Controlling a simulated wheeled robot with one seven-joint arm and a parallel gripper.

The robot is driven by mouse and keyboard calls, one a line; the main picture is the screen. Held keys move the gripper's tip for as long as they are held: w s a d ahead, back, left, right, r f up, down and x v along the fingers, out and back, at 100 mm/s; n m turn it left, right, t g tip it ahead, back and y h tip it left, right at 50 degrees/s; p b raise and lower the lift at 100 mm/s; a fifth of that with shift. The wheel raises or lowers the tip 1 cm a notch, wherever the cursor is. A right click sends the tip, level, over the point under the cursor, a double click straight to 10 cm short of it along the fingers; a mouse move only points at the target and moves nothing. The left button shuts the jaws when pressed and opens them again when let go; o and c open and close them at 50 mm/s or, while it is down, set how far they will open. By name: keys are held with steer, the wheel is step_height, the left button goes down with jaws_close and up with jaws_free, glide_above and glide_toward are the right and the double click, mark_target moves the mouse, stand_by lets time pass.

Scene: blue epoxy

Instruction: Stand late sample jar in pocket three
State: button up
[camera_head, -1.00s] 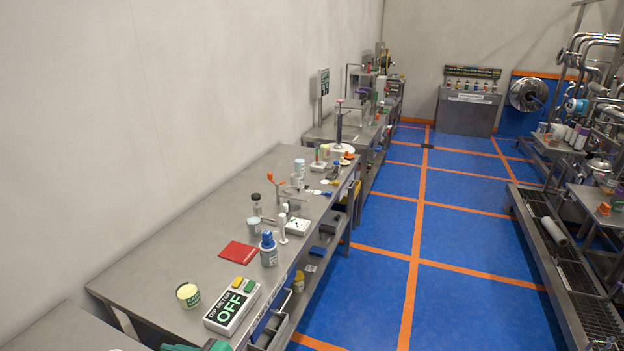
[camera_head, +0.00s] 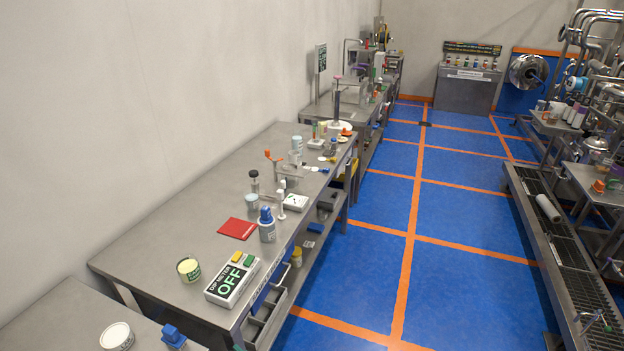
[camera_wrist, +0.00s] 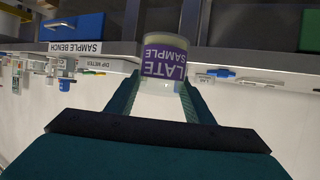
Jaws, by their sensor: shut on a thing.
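The late sample jar (camera_wrist: 164,66), a pale jar with a purple label reading LATE SAMPLE, is between my fingers in the wrist view. My gripper (camera_wrist: 163,88) is shut on it, with a teal finger on each side. In the head view neither my gripper nor this jar can be made out. No pocket marked three can be read in either view. A grey compartmented tray (camera_head: 266,325) shows below the front edge of the bench, partly hidden by it.
The steel bench (camera_head: 165,240) bears a dip meter reading OFF (camera_head: 232,280), a cream-topped jar (camera_head: 189,269), a blue-capped bottle (camera_head: 267,225) and a red mat (camera_head: 238,228). A white-topped jar (camera_head: 117,336) stands on the nearer table. The blue floor at right has free room.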

steer(key=w+d+f+m+t+h, duration=0.2)
steer(key=d+f+m+h, duration=0.2)
steer(key=d+f, duration=0.5)
steer(key=w+d+f+m+t+h, duration=0.2)
steer(key=d+f+m+h, duration=0.3)
steer(key=d+f, duration=0.5)
step_height(320, 180, down, 8)
steer(key=shift+w+f+h, duration=0.25)
steer(key=shift+w+h, duration=0.05)
steer(key=shift+w, duration=0.35)
